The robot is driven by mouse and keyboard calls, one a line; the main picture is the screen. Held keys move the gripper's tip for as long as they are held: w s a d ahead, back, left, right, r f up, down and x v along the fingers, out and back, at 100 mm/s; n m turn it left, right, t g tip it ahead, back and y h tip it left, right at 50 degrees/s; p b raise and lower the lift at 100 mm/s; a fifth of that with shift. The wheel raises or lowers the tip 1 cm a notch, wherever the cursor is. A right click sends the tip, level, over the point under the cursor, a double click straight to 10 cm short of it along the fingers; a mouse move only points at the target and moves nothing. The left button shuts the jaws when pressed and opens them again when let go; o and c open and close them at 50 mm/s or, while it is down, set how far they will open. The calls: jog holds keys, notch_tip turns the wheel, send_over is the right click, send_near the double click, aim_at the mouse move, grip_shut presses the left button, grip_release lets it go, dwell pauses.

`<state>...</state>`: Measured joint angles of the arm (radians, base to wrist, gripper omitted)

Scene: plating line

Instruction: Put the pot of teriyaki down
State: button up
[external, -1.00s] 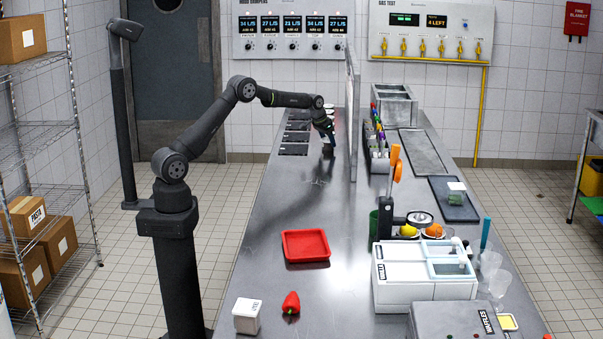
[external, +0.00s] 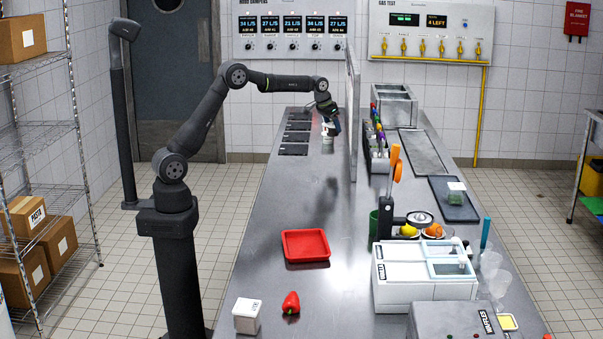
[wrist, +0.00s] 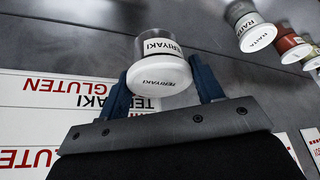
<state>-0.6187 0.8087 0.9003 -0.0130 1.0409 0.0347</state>
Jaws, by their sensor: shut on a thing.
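The pot of teriyaki (wrist: 162,72) is a small pot with a white lid and "TERIYAKI" labels. In the wrist view it sits between the two blue fingers of my gripper (wrist: 164,90), which is shut on it. In the external view my gripper (external: 328,122) points down over the far part of the steel counter, with the pale pot (external: 327,131) at its tips. The gap between pot and counter is hard to judge. A white card (wrist: 70,92) with "TERIYAKI" and red "GLUTEN" lettering lies below and left of the pot in the wrist view.
Other pots, including a raita pot (wrist: 255,32) and a red-brown one (wrist: 289,42), stand at the wrist view's upper right. Dark plates (external: 295,137) line the counter's left edge. An upright panel (external: 353,115) stands close on the right.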

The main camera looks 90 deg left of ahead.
jog(key=shift+w+d+r, duration=0.15)
jog(key=shift+d+r, duration=0.05)
jog(key=shift+d, duration=0.45)
jog(key=d+m+h, duration=0.3)
jog(key=d+m, duration=0.6)
jog(key=d, duration=5.3)
jog(key=s+d+m+h, duration=0.15)
jog(key=s+d, duration=0.35)
jog(key=d, duration=0.5)
jog(key=s+d+m, duration=0.3)
jog(key=s+d, duration=0.1)
jog(key=d, duration=0.6)
jog(key=s+d+m+g+h, duration=0.15)
jog(key=s+d+m, duration=0.35)
jog(key=s+d, duration=1.3)
jog(key=shift+n+t, duration=0.25)
jog(key=w+f, duration=0.2)
jog(key=w, duration=0.1)
jog(key=w+a+f, duration=0.1)
jog(key=w+f, duration=0.1)
jog(key=w, duration=0.2)
jog(key=w+a+f, duration=0.1)
jog(key=w+f, duration=0.1)
jog(key=w, duration=0.1)
jog(key=shift+w+a+f, duration=0.15)
jog(key=shift+w+f, duration=0.2)
jog(key=shift+f, duration=2)
jog(key=shift+f, duration=0.15)
